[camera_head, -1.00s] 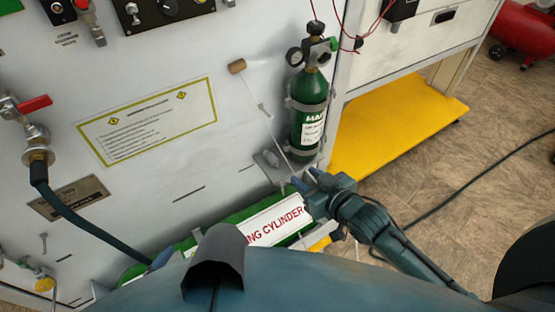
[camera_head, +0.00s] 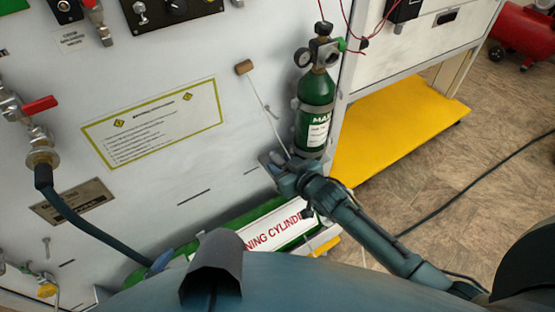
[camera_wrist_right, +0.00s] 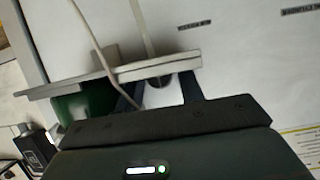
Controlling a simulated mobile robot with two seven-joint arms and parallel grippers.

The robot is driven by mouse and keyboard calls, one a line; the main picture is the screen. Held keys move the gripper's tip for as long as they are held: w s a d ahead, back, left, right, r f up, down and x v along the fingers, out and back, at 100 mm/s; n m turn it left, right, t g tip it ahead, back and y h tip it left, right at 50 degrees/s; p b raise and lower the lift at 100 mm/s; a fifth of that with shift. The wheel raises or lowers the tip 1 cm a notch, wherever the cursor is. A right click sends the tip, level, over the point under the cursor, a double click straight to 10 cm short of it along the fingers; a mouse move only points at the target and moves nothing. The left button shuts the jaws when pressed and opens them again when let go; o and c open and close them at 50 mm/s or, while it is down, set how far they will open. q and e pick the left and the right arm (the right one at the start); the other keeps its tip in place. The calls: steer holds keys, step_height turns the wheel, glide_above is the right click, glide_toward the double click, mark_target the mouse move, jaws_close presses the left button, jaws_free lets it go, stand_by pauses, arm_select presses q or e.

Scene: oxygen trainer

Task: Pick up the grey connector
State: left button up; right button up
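My right gripper (camera_head: 276,166) is at the small grey bracket on the white panel, just left of the green cylinder's base. In the right wrist view its two dark fingers (camera_wrist_right: 160,92) stand apart, reaching to the pale grey bracket plate (camera_wrist_right: 157,67). A small rounded grey piece (camera_wrist_right: 158,82) shows between the fingers under that plate; I cannot tell whether it is the grey connector or whether the fingers touch it. A blue-grey hose end (camera_head: 162,262) lies low on the left in the head view, away from the right gripper. My left gripper is out of view.
A green cylinder (camera_head: 315,108) stands strapped to the panel close beside my right gripper. A thin pale cord with a tan handle (camera_head: 244,67) hangs above it. A yellow shelf (camera_head: 395,122) is to the right. A labelled green cylinder (camera_head: 272,230) lies below.

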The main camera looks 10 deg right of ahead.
steer(key=c, duration=0.7)
